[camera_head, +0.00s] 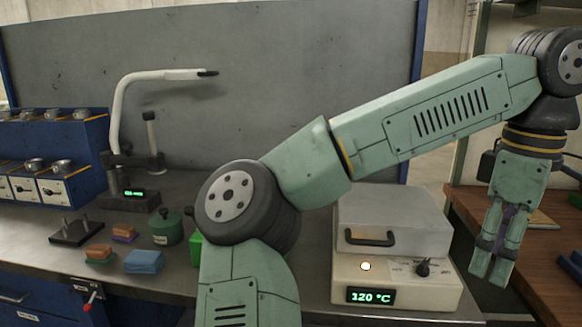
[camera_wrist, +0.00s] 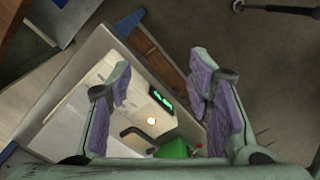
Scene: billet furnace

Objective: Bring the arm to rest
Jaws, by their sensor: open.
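My gripper (camera_head: 493,262) points down at the right in the head view, at the right side of the furnace and by the brown wooden surface. In the wrist view my gripper (camera_wrist: 165,90) shows two purple-padded fingers spread apart with nothing between them. My green arm stretches from the bottom centre up to the upper right, with the elbow high. The furnace (camera_head: 395,285) has a closed-looking grey lid with a black handle, a lit lamp and a display reading 120 °C. It also shows in the wrist view (camera_wrist: 135,88) below the fingers.
A blue rack (camera_head: 60,150) with several small pans stands at the left. A blue block (camera_head: 144,262), a green round container (camera_head: 166,228) and orange-brown blocks (camera_head: 98,252) lie on the metal bench. A white curved stand (camera_head: 118,105) rises behind them. The wooden surface (camera_head: 545,250) is at the right.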

